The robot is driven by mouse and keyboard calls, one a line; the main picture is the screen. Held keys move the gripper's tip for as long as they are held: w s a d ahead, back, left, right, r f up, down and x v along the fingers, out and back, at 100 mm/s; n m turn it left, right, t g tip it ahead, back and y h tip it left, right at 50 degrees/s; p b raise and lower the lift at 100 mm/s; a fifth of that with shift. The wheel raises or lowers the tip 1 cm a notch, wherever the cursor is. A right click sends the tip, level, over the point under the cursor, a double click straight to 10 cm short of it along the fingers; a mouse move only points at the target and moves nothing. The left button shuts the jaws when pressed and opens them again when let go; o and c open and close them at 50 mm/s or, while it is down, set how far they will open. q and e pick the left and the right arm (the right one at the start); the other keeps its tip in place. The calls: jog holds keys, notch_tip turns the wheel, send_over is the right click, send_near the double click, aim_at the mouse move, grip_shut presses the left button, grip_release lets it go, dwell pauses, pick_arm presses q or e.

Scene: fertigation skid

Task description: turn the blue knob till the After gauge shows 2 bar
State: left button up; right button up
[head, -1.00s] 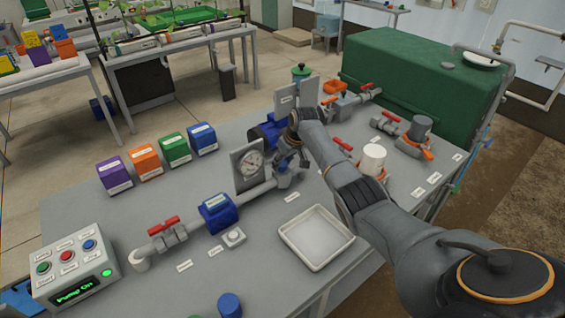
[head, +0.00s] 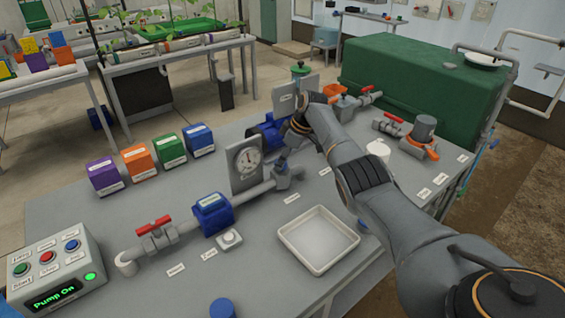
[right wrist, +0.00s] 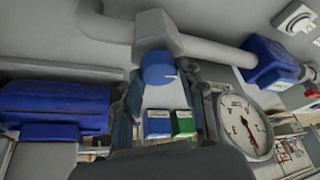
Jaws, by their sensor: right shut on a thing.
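The blue knob (right wrist: 157,68) tops a grey valve body (head: 284,180) on the pipe and has a pale mark on its edge. My right gripper (head: 287,148) reaches it from above and is shut on it, a finger on each side in the right wrist view. A round dial gauge (head: 247,160) on a grey plate stands just left of the knob. It also shows in the right wrist view (right wrist: 247,124) with a red needle; its scale and label are too small to read surely. My left gripper is out of view.
A blue block (head: 212,214) and a red-handled valve (head: 154,228) sit on the pipe to the left. A white tray (head: 283,240) lies in front. The control box (head: 30,262) reads Pump On. Coloured boxes (head: 169,151) stand behind the pipe.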

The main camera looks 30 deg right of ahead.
dwell(0.3)
jog(key=o, duration=1.2)
jog(key=shift+r, duration=0.1)
jog(key=v, duration=1.1)
jog(key=shift+s+d+r, duration=0.1)
jog(key=shift+d+r, duration=0.05)
jog(key=shift+r, duration=0.25)
